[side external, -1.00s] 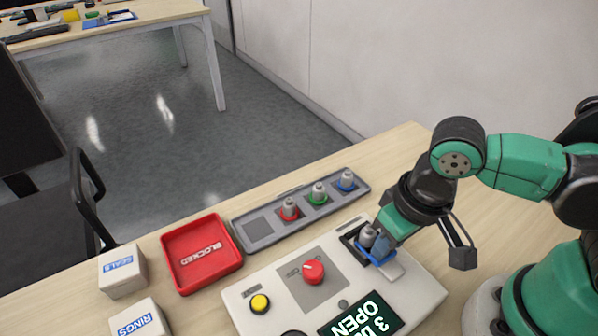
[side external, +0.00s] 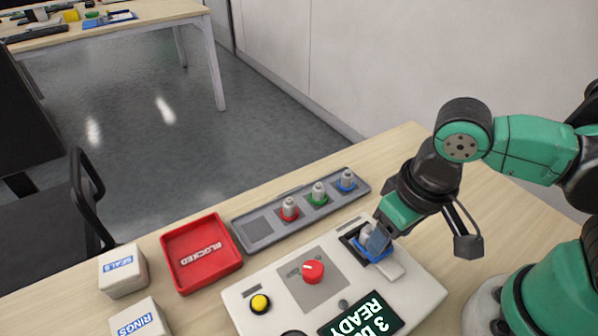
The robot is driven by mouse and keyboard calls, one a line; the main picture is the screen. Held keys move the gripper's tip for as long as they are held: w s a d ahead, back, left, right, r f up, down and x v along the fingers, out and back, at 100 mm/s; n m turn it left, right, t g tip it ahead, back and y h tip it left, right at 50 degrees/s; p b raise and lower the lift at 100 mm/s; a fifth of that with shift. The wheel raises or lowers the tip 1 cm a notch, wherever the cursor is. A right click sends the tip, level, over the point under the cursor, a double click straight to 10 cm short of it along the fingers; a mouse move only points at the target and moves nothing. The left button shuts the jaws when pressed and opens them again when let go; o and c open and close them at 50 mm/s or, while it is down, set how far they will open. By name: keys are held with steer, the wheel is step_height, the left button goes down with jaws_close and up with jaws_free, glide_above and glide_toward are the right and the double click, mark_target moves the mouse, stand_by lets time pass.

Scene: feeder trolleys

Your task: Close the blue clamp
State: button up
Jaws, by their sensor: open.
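The blue clamp (side external: 384,256) sits at the upper right of the white control panel (side external: 262,324). It lies low around a dark recess, and a grey part (side external: 366,240) stands in that recess. My gripper (side external: 376,242) is right at the clamp, over the recess, and hides much of the clamp and the part. Its jaws are open. I cannot tell whether it touches the clamp. The panel's screen (side external: 362,318) shows "3", a partly cut word and "READY".
A grey tray (side external: 262,238) behind the panel holds parts with red, green and blue bases. A red "BLOCKED" bin (side external: 236,262) and white SEALS (side external: 122,282) and RINGS (side external: 142,326) boxes stand left. The panel has a red knob (side external: 313,271) and a yellow button (side external: 260,303).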

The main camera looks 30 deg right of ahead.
steer(key=r, duration=0.1)
steer(key=s+r, duration=0.1)
steer(key=r, duration=0.3)
steer(key=shift+s+r, duration=0.2)
steer(key=shift+s, duration=0.1)
